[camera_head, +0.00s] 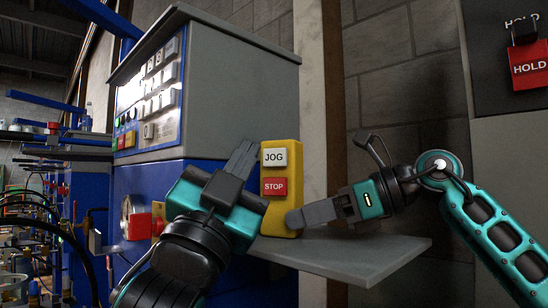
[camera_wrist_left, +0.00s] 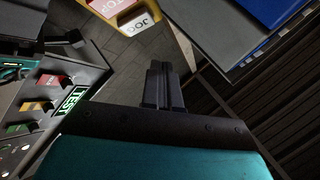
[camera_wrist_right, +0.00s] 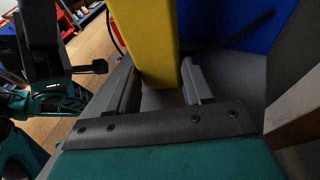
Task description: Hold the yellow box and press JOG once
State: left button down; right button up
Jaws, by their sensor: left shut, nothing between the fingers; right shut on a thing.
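The yellow box (camera_head: 281,215) stands upright on a grey shelf (camera_head: 350,256), with a white JOG button (camera_head: 274,157) above a red STOP button (camera_head: 274,187). My right gripper (camera_head: 298,218) is shut on the lower part of the box from the right; the right wrist view shows the yellow box (camera_wrist_right: 145,45) between its fingers (camera_wrist_right: 158,85). My left gripper (camera_head: 245,152) is shut and empty, its fingertips close to the left of JOG. In the left wrist view the closed fingers (camera_wrist_left: 160,75) point toward the box (camera_wrist_left: 120,12), whose JOG face shows upside down. I cannot tell whether they touch it.
A blue and grey machine cabinet (camera_head: 230,85) with a button panel (camera_head: 150,95) stands behind on the left. A red HOLD button (camera_head: 529,66) is on a dark panel at the upper right. The shelf's right part is bare.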

aim_at(275, 158)
pick_arm(q)
jog(key=shift+w+d, duration=0.45)
jog(key=shift+w, duration=0.3)
jog(key=shift+w+d, duration=0.4)
jog(key=shift+w, duration=0.3)
dwell(1.0)
jog(key=shift+w+d, duration=0.2)
jog(key=shift+w, duration=0.15)
